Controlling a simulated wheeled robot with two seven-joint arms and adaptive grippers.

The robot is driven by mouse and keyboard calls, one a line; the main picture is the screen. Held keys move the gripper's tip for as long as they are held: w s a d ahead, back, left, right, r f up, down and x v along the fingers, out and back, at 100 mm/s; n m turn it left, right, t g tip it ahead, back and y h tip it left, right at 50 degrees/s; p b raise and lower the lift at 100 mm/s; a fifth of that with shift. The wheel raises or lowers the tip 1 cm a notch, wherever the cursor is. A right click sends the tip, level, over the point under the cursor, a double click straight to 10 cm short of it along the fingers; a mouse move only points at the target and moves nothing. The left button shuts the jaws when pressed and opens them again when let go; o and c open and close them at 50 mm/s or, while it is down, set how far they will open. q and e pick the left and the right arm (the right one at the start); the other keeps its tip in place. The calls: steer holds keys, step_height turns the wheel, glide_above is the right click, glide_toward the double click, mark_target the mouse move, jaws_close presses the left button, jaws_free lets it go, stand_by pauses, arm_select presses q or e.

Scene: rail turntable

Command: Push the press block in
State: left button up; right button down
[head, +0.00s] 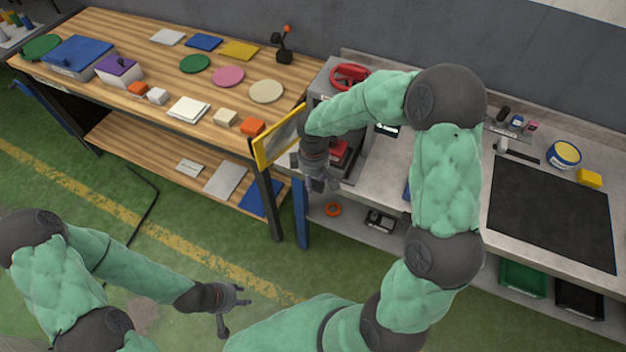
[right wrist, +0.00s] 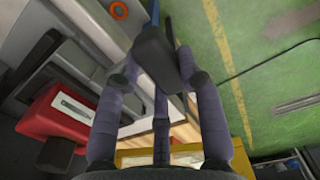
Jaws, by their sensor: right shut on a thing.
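A red block (head: 340,151) sits low in the press (head: 325,85), which has a red handwheel (head: 350,76) on top. It looks like the press block. In the right wrist view a red block with a pale label (right wrist: 62,108) and a dark knob lies to the left of my fingers, apart from them. My right gripper (head: 319,183) is in front of the press, at its lower left. Its fingers close around a dark grey piece (right wrist: 165,58); what that belongs to cannot be told. My left gripper (head: 238,296) hangs over the floor, fingers apart and empty.
A yellow-framed panel (head: 262,152) stands out at the left of the press, close to my right gripper. A wooden bench (head: 140,45) with plates and boxes is at the left. A black mat (head: 552,212) lies on the right counter. An orange ring (head: 333,209) is on the shelf below.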

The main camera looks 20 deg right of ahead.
steer(key=w+d+p, duration=0.1)
steer(key=w+d, duration=0.2)
steer(key=d, duration=0.1)
steer(key=w+d+p, duration=0.1)
steer(key=w+d, duration=0.3)
steer(key=shift+w+d+r+p, duration=0.1)
steer(key=shift+w+d+p, duration=0.1)
steer(key=shift+d+p, duration=0.1)
steer(key=shift+w+d, duration=0.35)
steer(key=shift+d, duration=0.05)
steer(key=c, duration=1)
jaws_free()
steer(key=shift+c, duration=0.2)
steer(key=shift+o, duration=1.3)
steer(key=shift+w+d, duration=0.1)
step_height(320, 180, up, 12)
steer(key=shift+f, duration=0.1)
